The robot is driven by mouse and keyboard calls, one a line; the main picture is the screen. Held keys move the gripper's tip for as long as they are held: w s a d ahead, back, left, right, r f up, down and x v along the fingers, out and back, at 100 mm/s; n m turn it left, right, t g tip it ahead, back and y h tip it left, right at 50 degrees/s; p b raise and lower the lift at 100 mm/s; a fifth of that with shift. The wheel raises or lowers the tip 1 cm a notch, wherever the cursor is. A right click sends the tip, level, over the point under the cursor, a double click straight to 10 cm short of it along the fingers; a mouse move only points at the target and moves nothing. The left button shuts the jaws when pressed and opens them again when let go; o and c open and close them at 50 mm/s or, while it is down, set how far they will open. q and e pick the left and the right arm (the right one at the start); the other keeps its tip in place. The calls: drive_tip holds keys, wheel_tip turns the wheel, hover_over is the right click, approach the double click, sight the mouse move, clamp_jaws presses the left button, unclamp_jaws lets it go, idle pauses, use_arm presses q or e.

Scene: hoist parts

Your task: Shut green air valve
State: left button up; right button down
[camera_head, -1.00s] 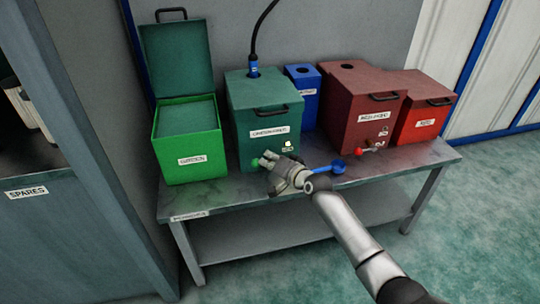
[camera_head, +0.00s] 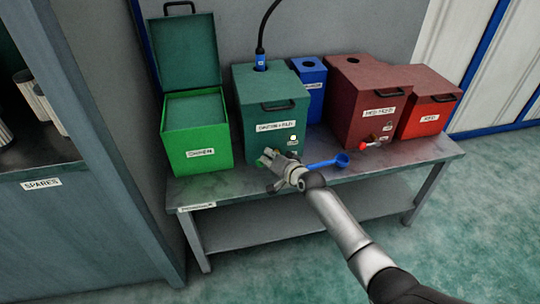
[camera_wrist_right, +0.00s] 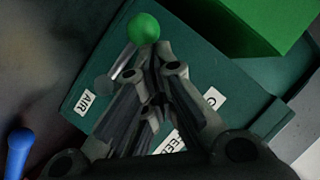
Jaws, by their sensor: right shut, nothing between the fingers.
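The green air valve shows in the right wrist view as a round green knob (camera_wrist_right: 144,28) on a metal lever, mounted on a dark green box (camera_wrist_right: 72,98) beside a label reading AIR (camera_wrist_right: 86,101). In the head view the green knob (camera_head: 262,161) is small and partly hidden by my right gripper (camera_head: 270,160), low on the front of the dark green box (camera_head: 258,93). In the right wrist view my right gripper (camera_wrist_right: 154,60) has its fingers together and empty, with the tips right by the knob. Contact is not certain. My left gripper is out of view.
A blue handle (camera_head: 341,160) is just right of my right gripper. An open bright green box (camera_head: 198,148), a blue box (camera_head: 314,90), a dark red box (camera_head: 366,98) with a red knob (camera_head: 364,147), and a red box (camera_head: 430,106) share the grey bench (camera_head: 420,150).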

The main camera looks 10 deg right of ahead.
drive_tip(key=shift+a, duration=0.1)
idle(0.7)
drive_tip(key=shift+s, duration=0.45)
drive_tip(key=v, duration=1.1)
